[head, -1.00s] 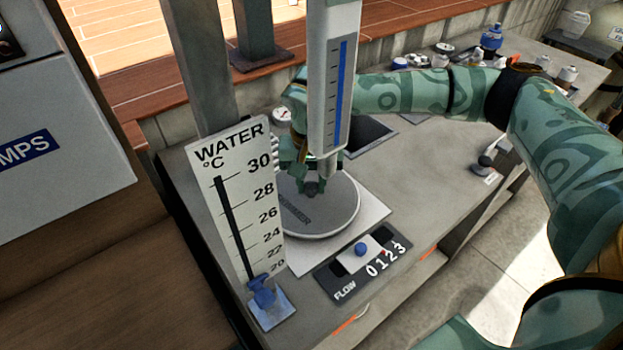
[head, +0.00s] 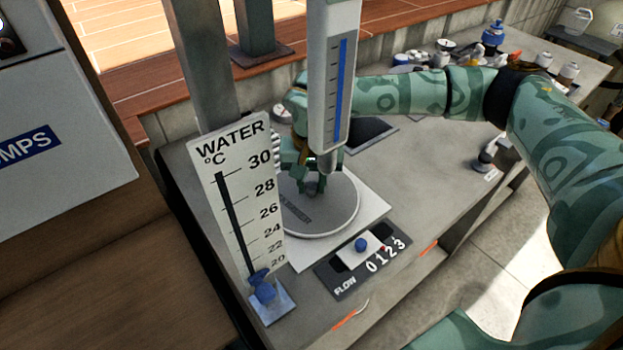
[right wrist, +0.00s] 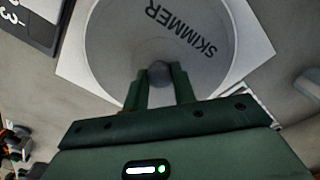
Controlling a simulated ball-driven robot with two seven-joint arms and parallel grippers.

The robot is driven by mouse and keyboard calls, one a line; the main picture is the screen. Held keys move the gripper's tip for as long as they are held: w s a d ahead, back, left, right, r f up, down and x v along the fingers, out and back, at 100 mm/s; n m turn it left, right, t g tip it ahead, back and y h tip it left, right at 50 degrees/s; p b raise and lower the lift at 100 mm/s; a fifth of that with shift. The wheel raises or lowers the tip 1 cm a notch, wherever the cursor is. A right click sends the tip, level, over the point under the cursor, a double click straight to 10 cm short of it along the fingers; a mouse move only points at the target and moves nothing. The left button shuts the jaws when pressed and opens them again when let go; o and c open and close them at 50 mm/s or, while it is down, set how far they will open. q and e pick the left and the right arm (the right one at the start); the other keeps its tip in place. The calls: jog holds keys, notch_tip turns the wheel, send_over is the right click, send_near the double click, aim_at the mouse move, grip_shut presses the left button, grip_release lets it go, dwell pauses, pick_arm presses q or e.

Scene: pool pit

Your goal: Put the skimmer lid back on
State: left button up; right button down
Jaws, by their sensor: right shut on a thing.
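The skimmer lid (head: 338,213) is a round grey disc marked SKIMMER, lying flat over a white square plate (head: 372,212) on the grey bench. My right gripper (head: 312,188) is at the lid's middle, pointing down and partly behind the hanging gauge. In the right wrist view, its fingers (right wrist: 159,82) are shut on the lid's round knob (right wrist: 159,72), and the lid (right wrist: 120,40) spreads out around them. The opening under the lid is hidden, and I cannot tell whether the lid is fully seated. My left gripper is not in view.
A white water thermometer board (head: 238,190) stands close left of the lid. A gauge with a blue bar (head: 334,90) hangs in front of my gripper. A flow slider panel (head: 362,262) lies in front. Several bottles (head: 440,55) stand at the back right.

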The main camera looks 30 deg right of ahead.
jog(key=shift+f, duration=0.3)
dwell(0.7)
jog(key=c, duration=0.9)
grip_release()
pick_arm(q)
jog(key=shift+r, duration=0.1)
pick_arm(e)
jog(key=shift+r, duration=0.1)
jog(key=shift+r+p, duration=2.1)
jog(key=shift+r, duration=0.2)
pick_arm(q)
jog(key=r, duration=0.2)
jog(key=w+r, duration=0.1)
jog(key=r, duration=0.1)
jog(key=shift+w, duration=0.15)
pick_arm(e)
jog(key=shift+r, duration=0.1)
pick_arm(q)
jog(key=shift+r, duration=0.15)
pick_arm(e)
jog(key=shift+r, duration=0.1)
pick_arm(q)
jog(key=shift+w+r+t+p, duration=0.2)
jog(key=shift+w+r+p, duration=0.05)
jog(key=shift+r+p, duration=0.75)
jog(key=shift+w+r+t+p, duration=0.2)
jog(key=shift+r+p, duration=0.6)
jog(key=shift+p, duration=0.25)
pick_arm(e)
jog(key=shift+r, duration=1.95)
